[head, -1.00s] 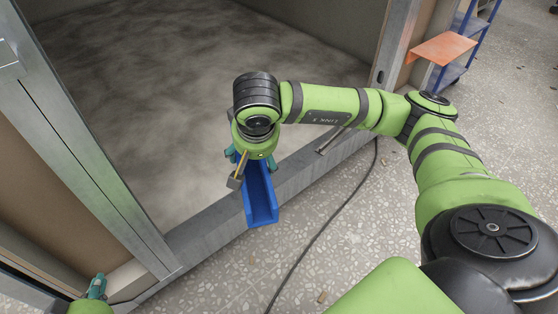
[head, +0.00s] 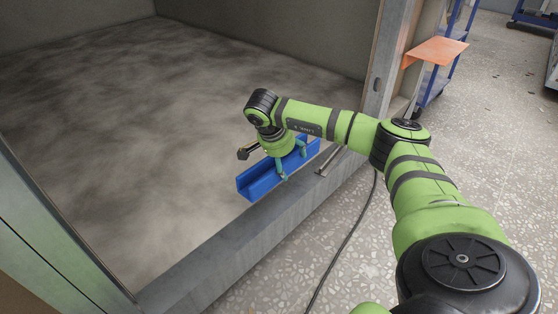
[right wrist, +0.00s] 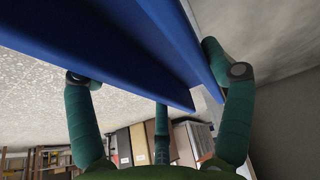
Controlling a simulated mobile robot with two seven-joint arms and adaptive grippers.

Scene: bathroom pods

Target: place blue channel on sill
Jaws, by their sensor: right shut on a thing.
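The blue channel (head: 262,181) is a long U-shaped piece held in my right gripper (head: 293,166). In the head view it lies roughly along the line of the grey sill (head: 215,262), over or just above its inner side; I cannot tell whether it touches. In the right wrist view the channel (right wrist: 110,45) crosses the top, with the green fingers of my right gripper (right wrist: 160,85) on both sides of it. The gripper hides the channel's middle. My left gripper is out of view.
A metal bar (head: 328,160) lies on the sill just right of the channel. A black cable (head: 345,240) runs over the speckled floor outside. The pod floor (head: 130,120) behind the sill is bare.

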